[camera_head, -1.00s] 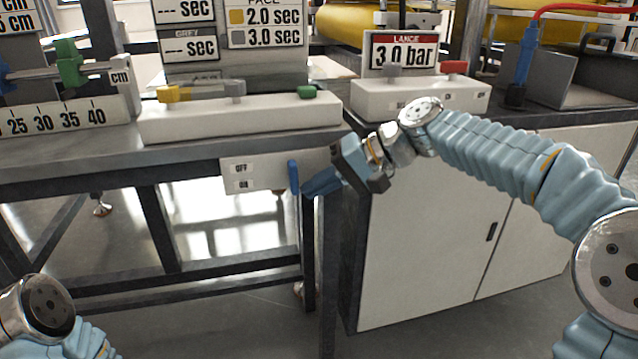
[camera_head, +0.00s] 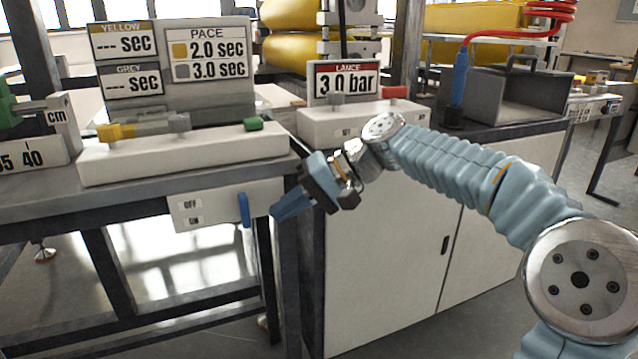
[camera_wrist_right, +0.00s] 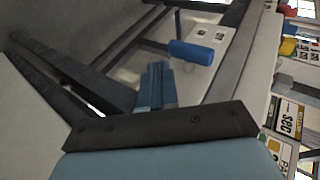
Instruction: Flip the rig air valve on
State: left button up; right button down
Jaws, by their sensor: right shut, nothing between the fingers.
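The rig air valve is a white plate (camera_head: 215,202) under the left bench's front edge, labelled OFF above ON. Its blue lever (camera_head: 244,210) stands upright at the plate's right part; I cannot tell which label it is set to. In the right wrist view the lever (camera_wrist_right: 190,52) lies just beyond and to the right of my fingertips. My right gripper (camera_head: 276,212) is shut and empty, its blue fingers pointing left toward the lever, with a small gap. The fingers also show in the right wrist view (camera_wrist_right: 157,85). My left gripper is out of view.
A white strip with yellow, grey and green knobs (camera_head: 190,155) sits on the bench above the valve. A bench leg (camera_head: 287,265) and a white cabinet (camera_head: 390,250) stand below and right of my gripper. A lance unit (camera_head: 345,118) with a red knob sits on the cabinet.

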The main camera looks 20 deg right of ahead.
jog(key=p+v, duration=0.1)
jog(key=v, duration=0.9)
jog(key=shift+s+d+r, duration=0.1)
